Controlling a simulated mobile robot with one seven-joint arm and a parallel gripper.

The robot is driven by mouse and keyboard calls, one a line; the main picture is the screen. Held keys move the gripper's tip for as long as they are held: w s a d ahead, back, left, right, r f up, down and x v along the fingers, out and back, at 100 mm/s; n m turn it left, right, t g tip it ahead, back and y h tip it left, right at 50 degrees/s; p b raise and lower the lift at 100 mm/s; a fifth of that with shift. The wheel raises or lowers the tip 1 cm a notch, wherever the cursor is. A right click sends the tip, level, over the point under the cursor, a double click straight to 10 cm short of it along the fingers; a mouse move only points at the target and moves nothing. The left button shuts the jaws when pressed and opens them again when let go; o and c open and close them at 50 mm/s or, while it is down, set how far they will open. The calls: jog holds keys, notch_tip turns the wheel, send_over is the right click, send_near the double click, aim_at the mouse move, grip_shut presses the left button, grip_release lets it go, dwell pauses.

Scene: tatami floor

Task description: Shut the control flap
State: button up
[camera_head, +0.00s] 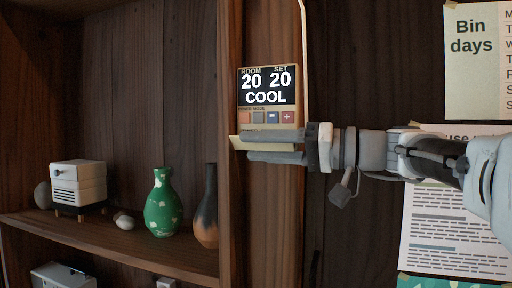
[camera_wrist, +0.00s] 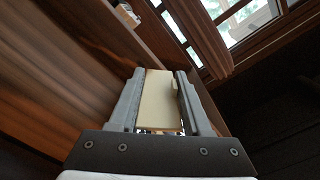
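The control unit (camera_head: 267,88) is a cream box on the wooden upright, with a dark display reading ROOM 20, SET 20, COOL and a row of small coloured buttons below it. Its cream control flap (camera_head: 234,143) juts out below the buttons, so it stands open. My gripper (camera_head: 247,146) reaches in from the right at the flap, one finger above the other, hiding most of it. In the wrist view a cream panel (camera_wrist: 158,98), seemingly the flap, shows between my gripper's spread fingers (camera_wrist: 158,102). Whether either finger touches it is unclear.
A shelf at the left holds a green vase (camera_head: 163,205), a dark brown vase (camera_head: 207,215) and a small white drawer box (camera_head: 79,183). A pale cable (camera_head: 304,50) runs beside the unit. Paper notices (camera_head: 478,60) hang on the dark wall at the right.

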grip_shut()
jog(key=shift+r+m+p, duration=0.15)
jog(key=shift+m+p, duration=0.15)
jog(key=m+p, duration=0.3)
jog(key=shift+w+d+r, duration=0.1)
jog(key=shift+w+r, duration=0.1)
jog(key=shift+r, duration=0.2)
jog(key=shift+w+d+r+m+p, duration=0.1)
jog(key=shift+m+p, duration=0.55)
jog(key=shift+m, duration=0.35)
jog(key=shift+w+m+p, duration=0.1)
jog(key=shift+m+p, duration=0.55)
jog(key=shift+m, duration=0.35)
jog(key=o, duration=0.6)
grip_release()
